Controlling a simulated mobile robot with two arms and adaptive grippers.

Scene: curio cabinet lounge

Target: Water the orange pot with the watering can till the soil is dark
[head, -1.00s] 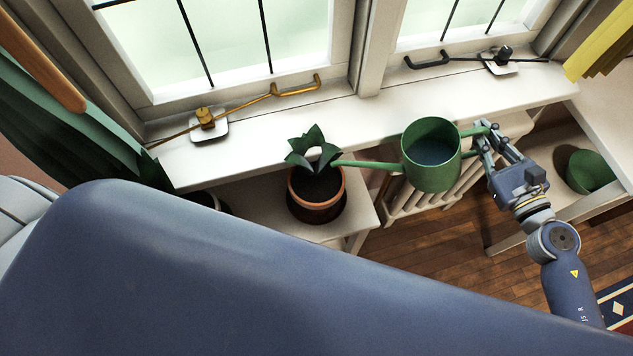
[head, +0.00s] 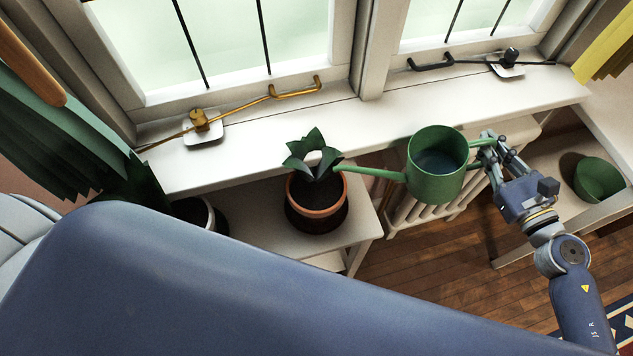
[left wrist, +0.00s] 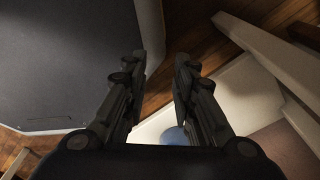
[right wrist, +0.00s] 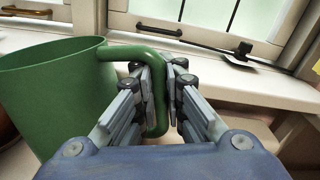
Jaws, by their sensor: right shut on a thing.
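The green watering can (head: 436,187) is held up by my right gripper (head: 487,150), which is shut on its handle. The handle between the fingers shows in the right wrist view (right wrist: 157,92). The can looks close to upright, with water visible inside, and its spout points left with the tip at the plant. The orange pot (head: 318,215) stands on a white stand below the sill, with dark soil and a leafy green plant (head: 311,155). No water stream is visible. My left gripper (left wrist: 160,80) is open and empty in the left wrist view; it is hidden in the head view.
The white window sill (head: 260,140) runs behind, with a brass latch (head: 199,119) and a black latch (head: 508,58). A green bowl (head: 597,179) sits on a shelf at right.

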